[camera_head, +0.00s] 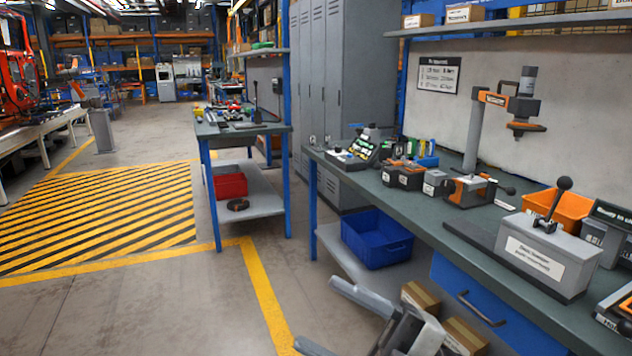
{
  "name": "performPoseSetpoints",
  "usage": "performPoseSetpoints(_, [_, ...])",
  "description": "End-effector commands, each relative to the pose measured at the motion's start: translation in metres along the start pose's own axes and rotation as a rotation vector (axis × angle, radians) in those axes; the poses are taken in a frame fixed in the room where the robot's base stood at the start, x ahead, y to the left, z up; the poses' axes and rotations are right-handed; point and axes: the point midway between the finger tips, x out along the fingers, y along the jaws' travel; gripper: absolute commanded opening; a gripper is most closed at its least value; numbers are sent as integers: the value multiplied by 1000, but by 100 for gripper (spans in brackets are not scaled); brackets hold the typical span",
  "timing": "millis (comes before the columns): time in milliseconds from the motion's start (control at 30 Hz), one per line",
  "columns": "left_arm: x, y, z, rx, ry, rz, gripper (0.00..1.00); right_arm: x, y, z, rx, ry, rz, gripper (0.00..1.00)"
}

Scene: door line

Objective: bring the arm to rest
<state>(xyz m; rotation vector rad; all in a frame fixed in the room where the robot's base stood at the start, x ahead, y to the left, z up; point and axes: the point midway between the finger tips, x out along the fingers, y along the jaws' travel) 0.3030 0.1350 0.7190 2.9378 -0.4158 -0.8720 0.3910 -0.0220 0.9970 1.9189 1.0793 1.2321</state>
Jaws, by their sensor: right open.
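The rest of the right arm is mostly cut off by the bottom edge. My left gripper is not in the picture.
A blue bin (377,240) stands under the bench, with cardboard boxes (420,298) beside the gripper. A blue drawer (480,305) has a handle sticking out. A grey lever box (545,255) stands on the bench. Floor (180,310) at left is clear.

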Motion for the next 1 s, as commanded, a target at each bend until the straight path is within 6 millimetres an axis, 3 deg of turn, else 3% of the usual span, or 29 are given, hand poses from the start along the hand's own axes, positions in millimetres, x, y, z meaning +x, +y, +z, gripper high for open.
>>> performPoseSetpoints(67, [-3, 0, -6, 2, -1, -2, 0, -22, 2, 23, 180, -222, 201, 62])
performPoseSetpoints(133, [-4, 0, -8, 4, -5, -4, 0, -54, -9, 47, 333, -439, 335, 62])
performPoseSetpoints(233, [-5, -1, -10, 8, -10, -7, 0, -112, -49, 70, 565, -765, 460, 62])
performPoseSetpoints(400, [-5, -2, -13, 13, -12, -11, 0, -190, -129, 61, 883, -1166, 512, 62])
performPoseSetpoints(500, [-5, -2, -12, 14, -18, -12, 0, -216, -162, 45, 1008, -1304, 504, 62])
performPoseSetpoints(667, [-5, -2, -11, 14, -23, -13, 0, -234, -187, 29, 1105, -1402, 488, 62])
performPoseSetpoints(1000, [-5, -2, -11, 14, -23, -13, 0, -235, -188, 29, 1110, -1406, 488, 62])
